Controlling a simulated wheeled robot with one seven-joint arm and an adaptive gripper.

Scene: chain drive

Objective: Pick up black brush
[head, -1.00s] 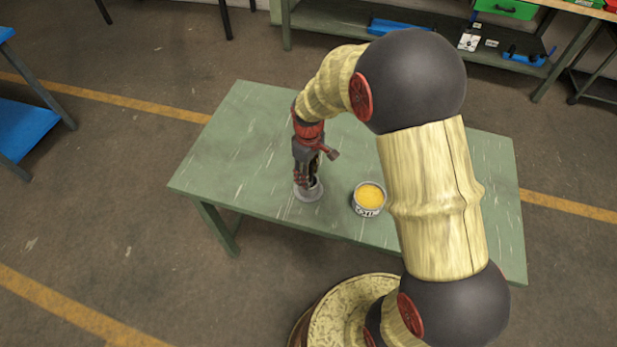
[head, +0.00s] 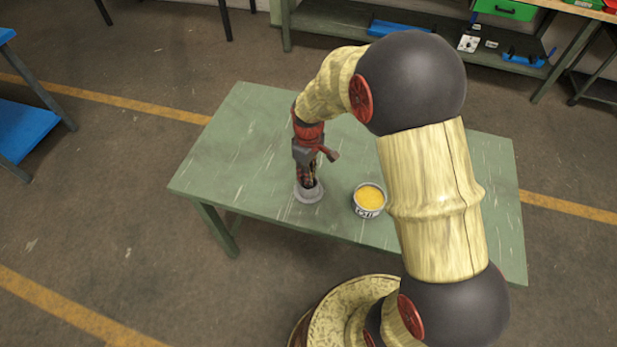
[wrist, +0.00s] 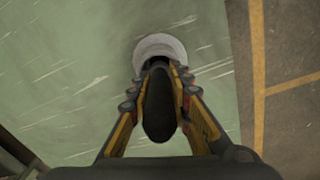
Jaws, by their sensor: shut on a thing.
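My gripper (head: 309,181) points down over the front left part of the green table. In the wrist view my gripper (wrist: 158,72) is shut on the black brush (wrist: 158,105), a dark long shape between the two fingers. The brush stands in or just over a round grey holder (head: 308,194), which also shows in the wrist view (wrist: 160,44). In the head view the brush is mostly hidden by my fingers. I cannot tell whether its lower end touches the holder.
The green table (head: 235,150) is mostly clear. A tin of yellow stuff (head: 369,198) with dark lettering stands to the right of the holder, near the table's front edge. A shelf with blue trays (head: 400,27) stands at the back, and a blue-topped table (head: 25,130) at the left.

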